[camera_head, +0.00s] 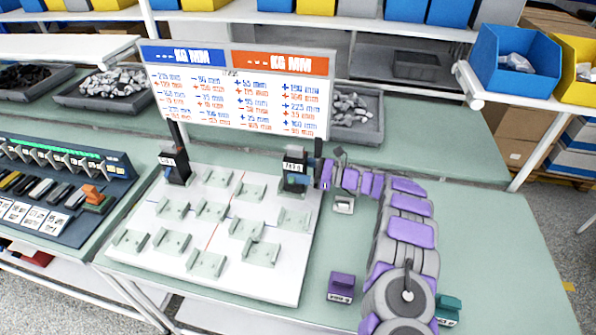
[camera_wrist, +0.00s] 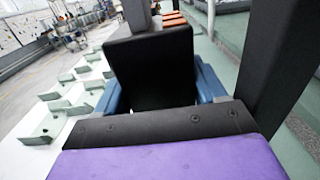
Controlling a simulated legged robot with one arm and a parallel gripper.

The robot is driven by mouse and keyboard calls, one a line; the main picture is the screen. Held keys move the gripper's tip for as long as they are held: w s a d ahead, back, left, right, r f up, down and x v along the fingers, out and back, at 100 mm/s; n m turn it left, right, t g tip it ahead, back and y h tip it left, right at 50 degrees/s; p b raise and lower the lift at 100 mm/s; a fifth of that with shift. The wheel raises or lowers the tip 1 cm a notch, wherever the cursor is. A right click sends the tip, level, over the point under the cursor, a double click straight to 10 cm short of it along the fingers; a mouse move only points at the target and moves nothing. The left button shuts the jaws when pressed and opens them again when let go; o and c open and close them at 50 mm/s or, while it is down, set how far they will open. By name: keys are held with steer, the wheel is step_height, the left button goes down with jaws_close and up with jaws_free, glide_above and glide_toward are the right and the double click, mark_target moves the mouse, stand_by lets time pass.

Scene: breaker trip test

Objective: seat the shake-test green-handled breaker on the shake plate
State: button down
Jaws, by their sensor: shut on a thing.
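My gripper (camera_head: 308,175) reaches in from the right, over the back right part of the white plate. It is shut on a dark breaker (camera_head: 294,181) with a white label on its upper part. The breaker is upright at the back right cradle (camera_head: 297,196); I cannot tell whether it touches the cradle. Its handle colour is not clear. In the wrist view, a black finger (camera_wrist: 155,70) covers most of the held breaker, and blue body parts (camera_wrist: 212,85) show on both sides. The white plate (camera_head: 150,240) carries several pale cradles, several of them empty.
Another dark breaker (camera_head: 175,168) stands at the plate's back left corner. A purple block (camera_head: 341,286) and a teal block (camera_head: 448,308) lie on the green bench to the right. A small pale fixture (camera_head: 344,204) sits beside the plate. A sign board (camera_head: 240,95) stands close behind.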

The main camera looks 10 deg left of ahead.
steer(key=shift+r, duration=0.4)
steer(key=shift+a, duration=0.1)
steer(key=shift+a, duration=0.4)
stand_by(1.4)
steer(key=shift+f+b, duration=0.35)
steer(key=shift+f, duration=1.1)
jaws_free()
steer(key=shift+s, duration=0.1)
steer(key=shift+d, duration=0.1)
steer(key=d+p, duration=0.2)
steer(key=d, duration=1.5)
steer(key=shift+f+p, duration=0.2)
steer(key=shift+p, duration=0.2)
steer(key=shift+d, duration=0.15)
